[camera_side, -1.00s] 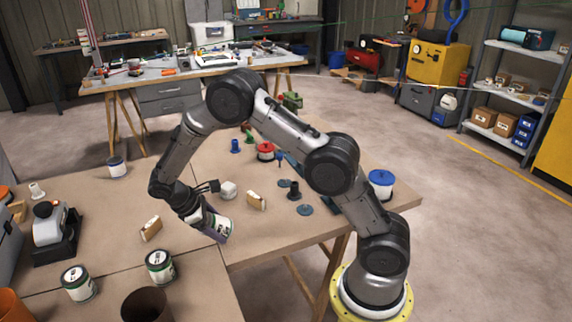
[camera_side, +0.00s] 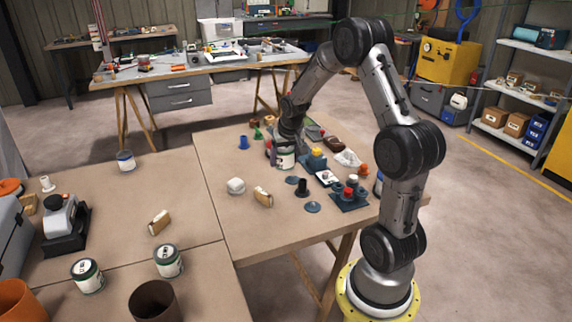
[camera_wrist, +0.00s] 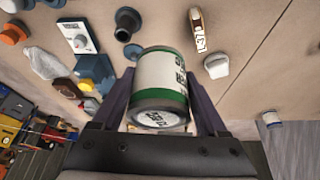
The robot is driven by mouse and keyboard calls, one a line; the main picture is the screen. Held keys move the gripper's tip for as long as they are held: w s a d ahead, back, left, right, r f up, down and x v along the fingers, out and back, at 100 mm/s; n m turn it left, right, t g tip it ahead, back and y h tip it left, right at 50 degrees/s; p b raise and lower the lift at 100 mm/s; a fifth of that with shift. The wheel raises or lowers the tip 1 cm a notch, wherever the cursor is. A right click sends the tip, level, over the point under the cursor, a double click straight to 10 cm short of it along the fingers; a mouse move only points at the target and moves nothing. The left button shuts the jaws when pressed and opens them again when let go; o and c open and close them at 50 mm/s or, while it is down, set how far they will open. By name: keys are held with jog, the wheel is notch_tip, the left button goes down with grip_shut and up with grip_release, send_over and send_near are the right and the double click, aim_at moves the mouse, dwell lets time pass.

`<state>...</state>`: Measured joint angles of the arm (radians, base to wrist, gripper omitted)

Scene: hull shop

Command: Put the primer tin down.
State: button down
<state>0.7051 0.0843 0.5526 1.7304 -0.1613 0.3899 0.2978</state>
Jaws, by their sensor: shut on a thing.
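My gripper (camera_wrist: 158,98) is shut on the primer tin (camera_wrist: 160,80), a tin with a white label, green bands and dark lettering. In the wrist view the tin sits between my two fingers. In the side view the tin (camera_side: 285,158) is below my gripper (camera_side: 284,148), over the far left part of the nearer right worktable (camera_side: 240,220). It looks roughly upright and close to the table top. I cannot tell whether its base touches.
Two similar green-banded tins (camera_side: 87,276) (camera_side: 168,261) stand front left. The table's left part is mostly clear.

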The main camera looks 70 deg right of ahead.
send_near(268, 176)
jog(key=shift+w+d+f, duration=0.45)
jog(key=shift+d+f, duration=0.2)
jog(key=shift+f, duration=0.05)
jog(key=shift+w+d+f, duration=0.3)
jog(key=shift+w+f, duration=0.05)
jog(key=shift+f, duration=1.65)
jog(key=shift+f, duration=0.15)
grip_release()
